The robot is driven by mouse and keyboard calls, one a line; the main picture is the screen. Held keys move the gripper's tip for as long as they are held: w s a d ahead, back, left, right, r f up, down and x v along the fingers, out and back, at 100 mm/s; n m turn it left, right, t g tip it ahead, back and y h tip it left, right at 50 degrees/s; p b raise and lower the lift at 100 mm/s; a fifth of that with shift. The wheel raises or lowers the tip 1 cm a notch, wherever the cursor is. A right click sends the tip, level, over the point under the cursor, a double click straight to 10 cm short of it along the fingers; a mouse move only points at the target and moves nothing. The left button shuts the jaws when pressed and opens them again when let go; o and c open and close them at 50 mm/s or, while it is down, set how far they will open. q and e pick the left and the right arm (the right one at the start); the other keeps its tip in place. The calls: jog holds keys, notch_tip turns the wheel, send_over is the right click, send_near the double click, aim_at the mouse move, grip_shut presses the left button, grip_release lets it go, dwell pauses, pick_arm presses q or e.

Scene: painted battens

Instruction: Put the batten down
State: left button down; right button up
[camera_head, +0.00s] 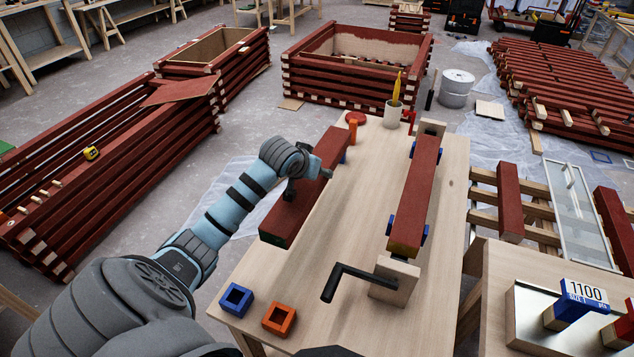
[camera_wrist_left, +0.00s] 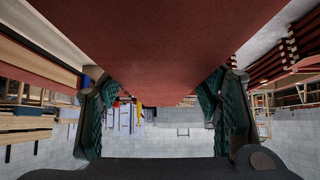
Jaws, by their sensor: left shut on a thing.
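A dark red batten (camera_head: 283,219) is held in my left gripper (camera_head: 308,183) over the left edge of the wooden table (camera_head: 340,250). In the left wrist view the batten (camera_wrist_left: 160,50) fills the upper middle, between the two green-padded fingers of the gripper (camera_wrist_left: 160,115). The gripper is shut on it around its middle. I cannot tell whether the batten's underside touches the table. A second red batten (camera_head: 416,190) lies between blue pegs in a wooden fixture with a black crank handle (camera_head: 352,276). My right gripper is not in view.
A blue square ring (camera_head: 236,299) and an orange one (camera_head: 279,318) lie at the table's near left corner. An orange post (camera_head: 352,132) and a cup with a yellow tool (camera_head: 393,114) stand at the far end. Bare tabletop lies between the two battens.

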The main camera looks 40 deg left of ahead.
aim_at(300, 204)
pick_arm(q)
notch_tip(300, 204, down, 13)
jog(key=b, duration=0.3)
jog(key=shift+w, duration=0.1)
jog(key=c, duration=0.5)
grip_release()
jog(key=shift+f, duration=0.1)
jog(key=shift+s+r, duration=0.25)
jog(key=shift+r, duration=0.1)
jog(key=p+v, duration=0.4)
jog(key=v, duration=0.7)
jog(key=shift+s+d+r+p, duration=0.15)
jog(key=shift+r+p, duration=0.05)
jog(key=shift+p, duration=0.15)
